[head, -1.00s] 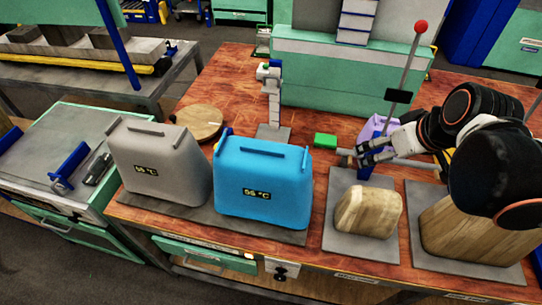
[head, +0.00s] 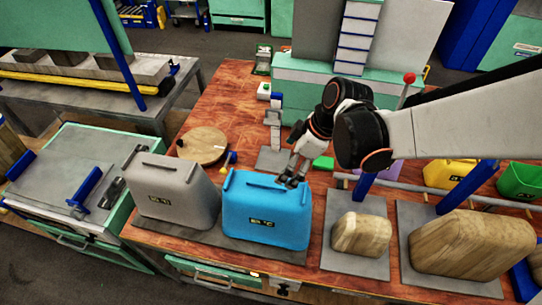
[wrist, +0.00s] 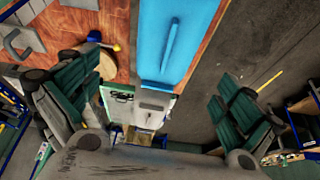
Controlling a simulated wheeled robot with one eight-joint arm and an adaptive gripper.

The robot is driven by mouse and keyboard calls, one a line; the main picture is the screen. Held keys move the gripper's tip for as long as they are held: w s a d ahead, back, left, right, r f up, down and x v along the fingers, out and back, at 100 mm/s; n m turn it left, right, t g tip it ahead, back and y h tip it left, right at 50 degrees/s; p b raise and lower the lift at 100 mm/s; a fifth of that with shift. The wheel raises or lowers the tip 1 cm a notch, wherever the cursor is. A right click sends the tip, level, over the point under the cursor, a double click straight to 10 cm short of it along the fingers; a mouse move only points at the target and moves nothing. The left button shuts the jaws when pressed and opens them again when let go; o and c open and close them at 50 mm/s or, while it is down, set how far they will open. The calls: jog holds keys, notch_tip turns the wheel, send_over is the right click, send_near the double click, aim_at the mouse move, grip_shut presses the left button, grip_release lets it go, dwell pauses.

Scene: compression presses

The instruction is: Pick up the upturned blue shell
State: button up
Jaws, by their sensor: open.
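The blue shell (head: 266,212) stands on a dark plate at the front of the red-brown bench, with a ridge-like handle along its top and a small display reading about 55 °C. My gripper (head: 292,181) is at the top right edge of the shell in the head view; whether it touches cannot be told. In the wrist view the blue shell (wrist: 160,45) lies ahead, between the two widely spread fingers of my gripper (wrist: 155,105). The gripper is open and holds nothing.
A grey shell (head: 172,194) stands close left of the blue one. Wooden blocks (head: 362,234) sit on grey plates to the right. A round wooden board (head: 202,145) and a small press stand (head: 273,140) are behind. A green press body rises at the back.

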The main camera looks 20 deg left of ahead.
aim_at(268, 185)
jog(key=b+x, duration=0.2)
jog(key=x, duration=0.2)
jog(key=s+b+x, duration=0.1)
jog(key=b+x, duration=0.2)
jog(key=x, duration=0.2)
jog(key=s+b+x, duration=0.1)
jog(key=b+x, duration=0.2)
jog(key=x, duration=0.2)
jog(key=shift+a, duration=0.2)
jog(key=shift+w, duration=0.15)
jog(key=shift+c, duration=0.6)
jog(key=c, duration=1.1)
